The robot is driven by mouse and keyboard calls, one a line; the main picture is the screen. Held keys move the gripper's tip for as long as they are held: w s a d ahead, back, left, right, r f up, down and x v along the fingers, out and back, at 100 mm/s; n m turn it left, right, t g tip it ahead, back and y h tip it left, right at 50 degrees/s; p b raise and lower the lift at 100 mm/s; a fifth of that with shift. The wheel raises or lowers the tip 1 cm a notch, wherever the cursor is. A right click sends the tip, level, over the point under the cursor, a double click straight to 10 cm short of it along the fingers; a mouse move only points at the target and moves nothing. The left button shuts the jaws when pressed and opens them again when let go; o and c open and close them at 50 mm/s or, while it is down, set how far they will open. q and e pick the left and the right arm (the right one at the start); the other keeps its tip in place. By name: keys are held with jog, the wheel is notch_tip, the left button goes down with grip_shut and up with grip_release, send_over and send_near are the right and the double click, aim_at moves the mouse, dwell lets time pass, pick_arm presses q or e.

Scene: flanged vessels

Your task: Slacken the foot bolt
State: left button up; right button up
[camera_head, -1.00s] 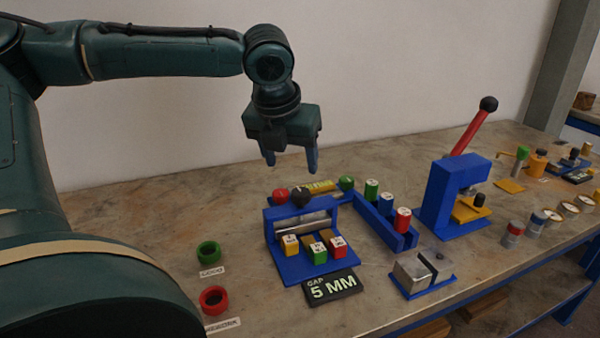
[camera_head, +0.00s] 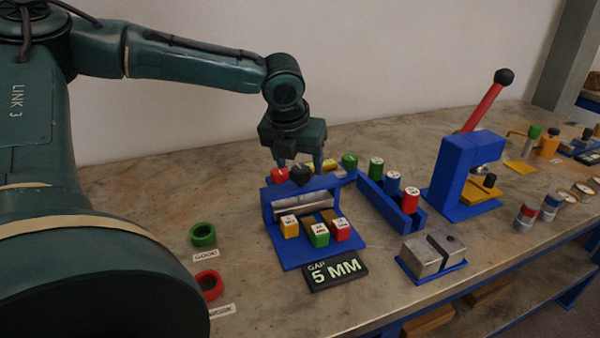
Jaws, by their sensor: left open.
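My left gripper (camera_head: 299,166) is open, pointing down, its fingertips just above and behind the knobs of a blue fixture (camera_head: 290,255). A red knob (camera_head: 280,175) and a black knob (camera_head: 301,176) sit on the fixture's top bar, right by the fingers. I cannot tell whether the fingers touch either knob. A metal bar (camera_head: 302,205) lies under the top bar. Yellow, green and red lettered blocks stand in front of it. No part is marked as the foot bolt, and I cannot tell which it is. My right gripper is out of view.
A blue rack (camera_head: 392,204) with green, blue and red cylinders stands to the right, then a metal block (camera_head: 432,254) and a red-levered press (camera_head: 460,170). Green (camera_head: 202,234) and red (camera_head: 209,285) rings lie left.

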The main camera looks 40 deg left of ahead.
pick_arm(q)
jog(key=shift+x, duration=1)
jog(key=c, duration=1)
jog(key=shift+o, duration=0.2)
jog(key=shift+r, duration=0.1)
